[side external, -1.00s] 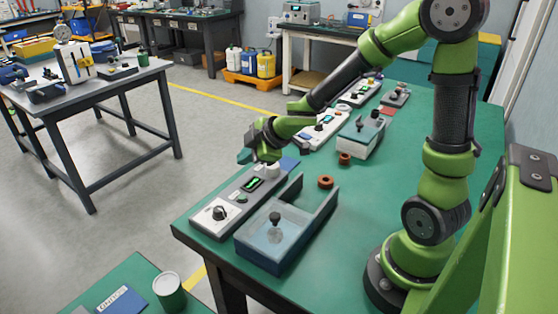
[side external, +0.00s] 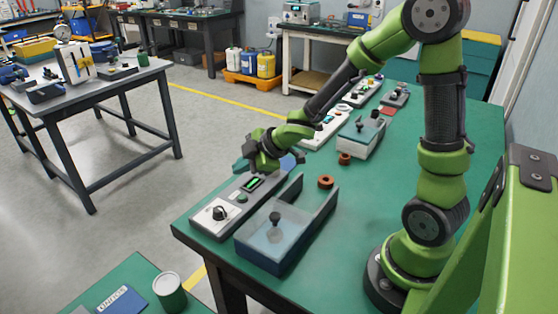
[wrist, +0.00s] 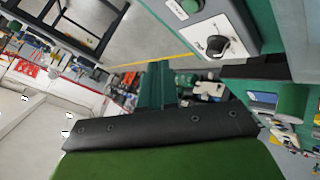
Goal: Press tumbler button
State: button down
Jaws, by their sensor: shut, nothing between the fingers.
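The near control panel (side external: 232,205) is a long grey box at the table's left edge. It carries a black rotary knob (side external: 219,213) on a white plate, a small green button (side external: 242,198) and a lit green display (side external: 252,183). In the wrist view the black knob (wrist: 215,45) and green button (wrist: 188,5) show at the upper right. My gripper (side external: 244,164) is shut and empty, at the panel's far end. Its fingers (wrist: 157,85) point away from the panel in the wrist view. I cannot tell which control is the tumbler button. The panel's far end is hidden behind my gripper.
A blue tray with a clear lid (side external: 272,236) stands right beside the panel. Brown rings (side external: 325,182) lie on the green table (side external: 390,165). A second box (side external: 361,137) and another white panel (side external: 325,130) stand farther back. The table's right middle is clear.

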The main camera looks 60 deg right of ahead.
aim_at(240, 196)
jog(key=shift+f, duration=3.05)
jog(key=shift+f, duration=0.4)
jog(key=shift+f, duration=0.65)
dwell(0.3)
jog(key=shift+s+f, duration=0.15)
jog(key=shift+s, duration=0.05)
jog(key=shift+s+r, duration=0.25)
jog(key=shift+r, duration=0.8)
